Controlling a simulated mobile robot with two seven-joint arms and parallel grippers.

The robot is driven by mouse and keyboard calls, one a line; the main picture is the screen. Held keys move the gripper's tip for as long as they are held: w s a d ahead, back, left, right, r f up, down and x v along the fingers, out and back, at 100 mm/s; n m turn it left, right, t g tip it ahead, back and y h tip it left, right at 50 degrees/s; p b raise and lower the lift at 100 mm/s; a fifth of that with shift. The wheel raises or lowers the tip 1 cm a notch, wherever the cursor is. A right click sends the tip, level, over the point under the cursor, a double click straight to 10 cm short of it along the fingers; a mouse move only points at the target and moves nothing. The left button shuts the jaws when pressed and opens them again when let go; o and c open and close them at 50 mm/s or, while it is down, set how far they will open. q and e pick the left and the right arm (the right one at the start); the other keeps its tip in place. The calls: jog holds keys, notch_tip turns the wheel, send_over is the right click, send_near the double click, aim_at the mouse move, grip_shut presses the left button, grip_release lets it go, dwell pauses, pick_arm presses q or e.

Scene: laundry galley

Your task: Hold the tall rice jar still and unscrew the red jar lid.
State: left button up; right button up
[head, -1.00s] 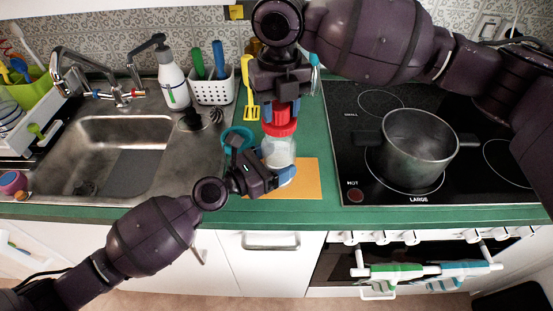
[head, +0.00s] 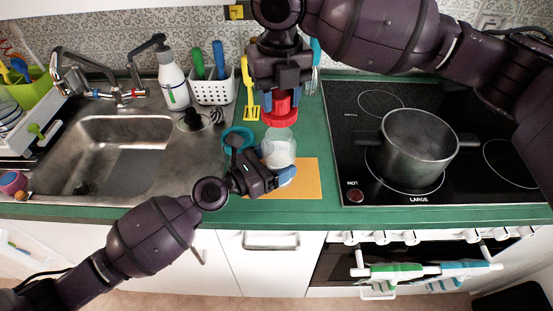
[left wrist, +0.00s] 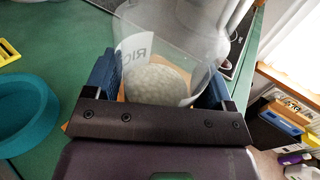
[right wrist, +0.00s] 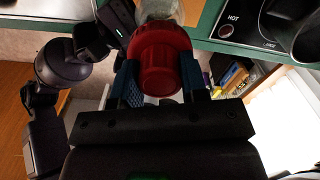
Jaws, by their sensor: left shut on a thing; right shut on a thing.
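The rice jar (head: 280,146) is clear with white rice inside and stands upright over an orange mat (head: 308,181). My left gripper (head: 276,165) is shut around its sides; in the left wrist view the jar (left wrist: 165,78) sits between the blue fingers, part of its "RICE" label showing. My right gripper (head: 280,95) points down from above, shut on the red jar lid (head: 279,113). The lid is above the jar's mouth; a gap between them is hard to make out. The right wrist view shows the lid (right wrist: 160,60) between both fingers.
A teal ring-shaped thing (head: 238,131) lies left of the jar, close to my left gripper. A yellow spatula (head: 250,101) and white utensil basket (head: 213,90) are behind. The sink (head: 112,160) is left; a pot (head: 418,140) stands on the hob at right.

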pick_arm(q)
jog(key=o, duration=1.1)
jog(key=v, duration=1.2)
